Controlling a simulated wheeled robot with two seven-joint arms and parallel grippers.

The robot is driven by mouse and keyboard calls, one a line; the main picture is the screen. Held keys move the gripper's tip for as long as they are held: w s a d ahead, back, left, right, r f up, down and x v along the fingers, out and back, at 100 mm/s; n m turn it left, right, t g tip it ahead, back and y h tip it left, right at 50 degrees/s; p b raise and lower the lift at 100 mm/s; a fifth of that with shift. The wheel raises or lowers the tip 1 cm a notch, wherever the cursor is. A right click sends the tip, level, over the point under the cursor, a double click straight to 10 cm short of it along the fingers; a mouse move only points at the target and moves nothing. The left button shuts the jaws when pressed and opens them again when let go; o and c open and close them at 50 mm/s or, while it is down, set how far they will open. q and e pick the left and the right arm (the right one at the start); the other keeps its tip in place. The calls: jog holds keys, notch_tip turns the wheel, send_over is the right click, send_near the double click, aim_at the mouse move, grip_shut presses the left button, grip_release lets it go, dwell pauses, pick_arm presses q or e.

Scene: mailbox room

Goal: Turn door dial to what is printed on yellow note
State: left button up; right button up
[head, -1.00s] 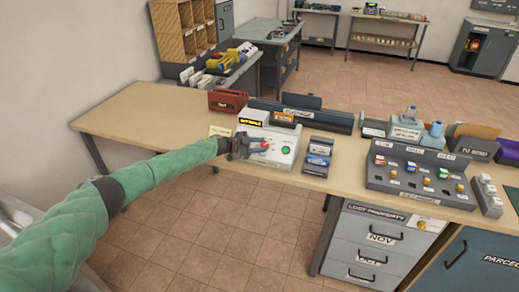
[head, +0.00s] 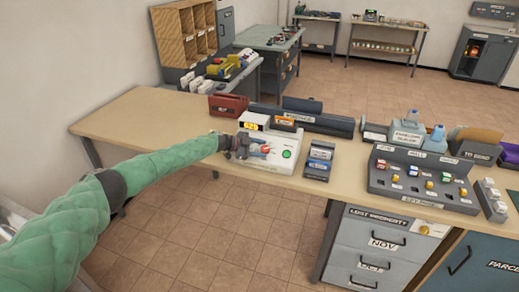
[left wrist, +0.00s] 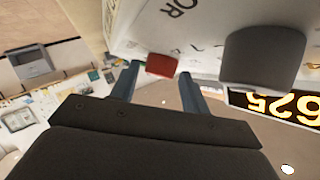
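A white console (head: 262,166) stands on the wooden table, with a green button (head: 287,154) and a small red pointer (head: 267,148). An orange-digit display box (head: 252,121) sits at its back. My left gripper (head: 246,149) is over the console's left part. In the left wrist view, its two fingers (left wrist: 160,77) are apart, with the red pointer (left wrist: 161,66) between their tips and small gaps either side. A dark knob (left wrist: 263,57) and rotated display digits (left wrist: 284,107) also show there. The yellow note cannot be made out now. My right gripper is out of view.
A red box (head: 228,104) and a long dark tray (head: 318,121) stand behind the console. A card holder (head: 319,160) is close on its right, then a grey sorting panel (head: 420,180). The table's left end (head: 130,118) is clear.

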pick_arm(q)
jog(key=shift+o, duration=0.7)
jog(key=shift+s+a+r, duration=0.1)
jog(key=shift+a, duration=0.4)
jog(key=b+v, duration=0.2)
jog(key=v, duration=0.4)
jog(key=shift+a+b, duration=0.3)
jog(key=shift+b, duration=0.1)
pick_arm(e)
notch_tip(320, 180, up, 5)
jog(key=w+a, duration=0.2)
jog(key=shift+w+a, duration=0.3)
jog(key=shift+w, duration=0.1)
pick_arm(q)
jog(key=shift+s+r, duration=0.1)
jog(key=shift+r, duration=0.05)
